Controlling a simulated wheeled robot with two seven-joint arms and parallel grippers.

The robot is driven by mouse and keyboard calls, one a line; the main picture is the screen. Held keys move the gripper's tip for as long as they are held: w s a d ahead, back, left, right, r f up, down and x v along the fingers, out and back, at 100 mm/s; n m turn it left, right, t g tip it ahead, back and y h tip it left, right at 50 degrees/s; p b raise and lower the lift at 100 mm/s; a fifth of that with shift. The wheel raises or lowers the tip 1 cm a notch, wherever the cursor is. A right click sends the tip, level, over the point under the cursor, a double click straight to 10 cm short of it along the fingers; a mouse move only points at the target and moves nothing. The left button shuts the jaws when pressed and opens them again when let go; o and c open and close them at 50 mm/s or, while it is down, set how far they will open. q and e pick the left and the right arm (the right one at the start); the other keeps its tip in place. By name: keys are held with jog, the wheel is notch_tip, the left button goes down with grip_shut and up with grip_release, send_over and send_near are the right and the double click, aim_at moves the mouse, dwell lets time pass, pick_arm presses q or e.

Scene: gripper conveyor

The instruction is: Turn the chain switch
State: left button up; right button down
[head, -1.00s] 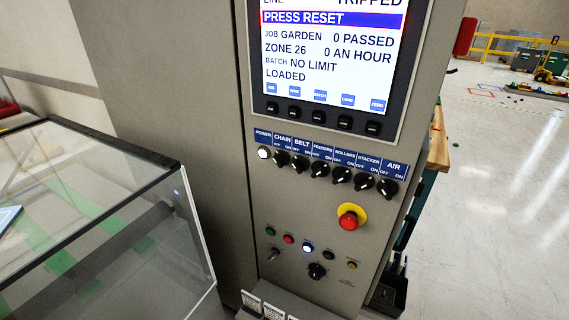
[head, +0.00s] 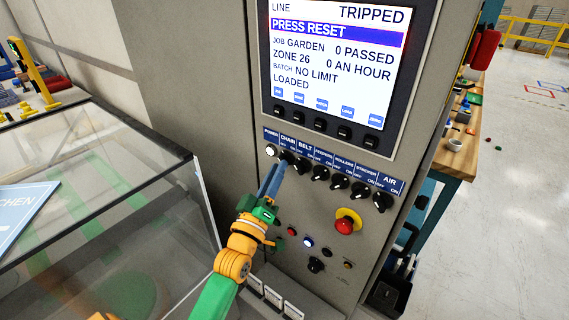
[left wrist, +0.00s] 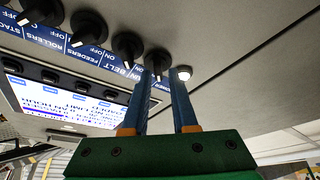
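The chain switch (head: 287,158) is a black rotary knob under the blue CHAIN label on the grey panel, between the white power lamp and the belt knob. My left gripper (head: 273,168) is at the panel, with its two blue fingers pointing up at this knob. In the left wrist view the chain switch (left wrist: 158,61) shows at the fingertips, between the two fingers of my left gripper (left wrist: 161,77). The fingers are apart, and I see no clear contact with the knob. The fingers hide part of the knob, so its pointing direction is unclear. My right gripper is not in view.
The belt knob (head: 301,166) sits close to the right of the chain switch, with several more knobs beyond. The lit power lamp (head: 271,150) is close on the left. A red emergency button (head: 346,223) is lower right. A glass-walled enclosure (head: 110,200) stands left. The screen (head: 338,55) reads TRIPPED.

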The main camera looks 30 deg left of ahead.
pick_arm(q)
jog(key=shift+w+r, duration=0.15)
jog(key=shift+w, duration=0.4)
grip_shut()
jog(key=shift+a+m+g+h+b, duration=0.2)
jog(key=shift+m+h+b, duration=0.55)
jog(key=shift+m+h, duration=2.1)
jog(key=shift+a+m+g+h+b, duration=0.2)
jog(key=shift+m+h+b, duration=0.6)
jog(key=shift+m, duration=3.95)
jog(key=shift+a+m+h+b, duration=0.25)
jog(key=shift+m+h+b, duration=0.45)
jog(key=shift+m+h, duration=2.15)
jog(key=shift+m+y, duration=0.8)
jog(key=shift+m, duration=0.35)
grip_release()
jog(key=shift+w, duration=0.1)
